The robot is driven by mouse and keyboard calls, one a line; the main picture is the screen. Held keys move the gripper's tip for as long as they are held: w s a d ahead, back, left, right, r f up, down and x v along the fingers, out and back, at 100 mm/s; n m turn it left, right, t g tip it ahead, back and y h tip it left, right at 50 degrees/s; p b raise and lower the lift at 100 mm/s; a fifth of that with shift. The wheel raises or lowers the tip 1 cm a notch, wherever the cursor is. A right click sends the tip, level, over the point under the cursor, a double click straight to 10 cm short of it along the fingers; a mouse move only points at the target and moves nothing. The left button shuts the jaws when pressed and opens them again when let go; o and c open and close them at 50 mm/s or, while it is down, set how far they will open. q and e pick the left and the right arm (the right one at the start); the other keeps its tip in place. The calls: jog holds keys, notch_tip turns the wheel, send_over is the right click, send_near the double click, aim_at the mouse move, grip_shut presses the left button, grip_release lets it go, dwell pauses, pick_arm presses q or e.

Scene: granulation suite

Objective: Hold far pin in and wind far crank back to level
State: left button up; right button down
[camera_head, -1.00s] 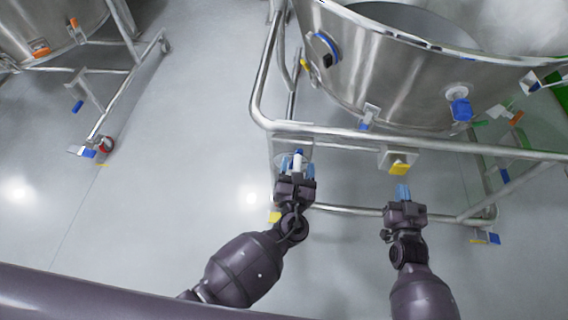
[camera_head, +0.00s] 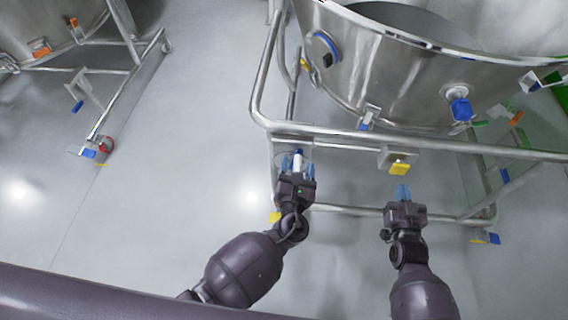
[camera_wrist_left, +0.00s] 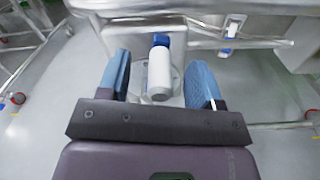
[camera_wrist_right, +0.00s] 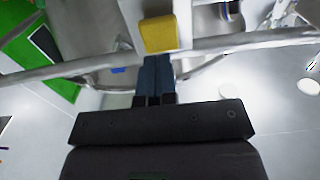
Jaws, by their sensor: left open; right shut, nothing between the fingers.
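A white cylindrical handle with a blue collar (camera_head: 297,162), which looks like the crank grip, is at the left corner of the steel frame. My left gripper (camera_head: 296,168) is open, with one blue finger on each side of the handle. In the left wrist view the handle (camera_wrist_left: 160,75) stands between the fingers, with gaps on both sides. A yellow knob (camera_head: 399,168), perhaps the pin, sits on a bracket on the frame rail. My right gripper (camera_head: 403,190) is shut and empty just in front of it. In the right wrist view the fingertips lie just below the yellow knob (camera_wrist_right: 158,35); contact is unclear.
A steel vessel (camera_head: 400,85) with blue-handled fittings stands above the tubular frame rail (camera_head: 400,144). A lower rail (camera_head: 350,209) runs behind my right gripper. Another vessel frame with a castor (camera_head: 105,145) stands at the left. The floor between is clear.

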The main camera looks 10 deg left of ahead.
aim_at(399, 171)
jog(key=shift+w, duration=0.1)
jog(key=shift+w, duration=2.4)
pick_arm(q)
grip_shut()
